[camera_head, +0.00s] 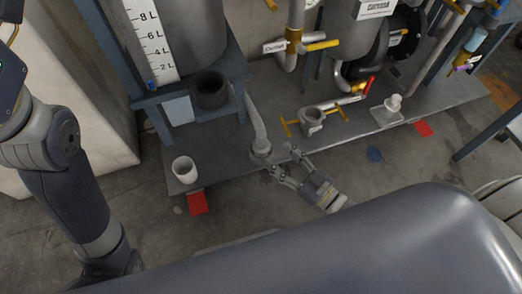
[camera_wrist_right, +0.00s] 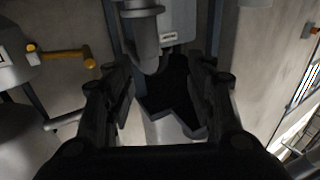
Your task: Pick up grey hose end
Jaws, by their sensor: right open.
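The grey hose end (camera_head: 261,148) hangs at the lower end of a light grey hose, low over the grey platform, in the head view. My right gripper (camera_head: 282,163) is open, with its fingertips just to the right of and below the hose end. In the right wrist view, a grey tube with a collar (camera_wrist_right: 146,45), which looks like the hose end, comes in from the top between the open fingers (camera_wrist_right: 162,88). It is nearer the left finger, and I cannot tell whether they touch. My left arm shows at the left, but its gripper is not in view.
A white cup (camera_head: 185,170) stands at the platform's front left, and a dark pot (camera_head: 211,90) under the scaled tank. A grey fitting with yellow handles (camera_head: 311,121) is to the right of the hose. A red patch (camera_head: 198,203) marks the floor in front.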

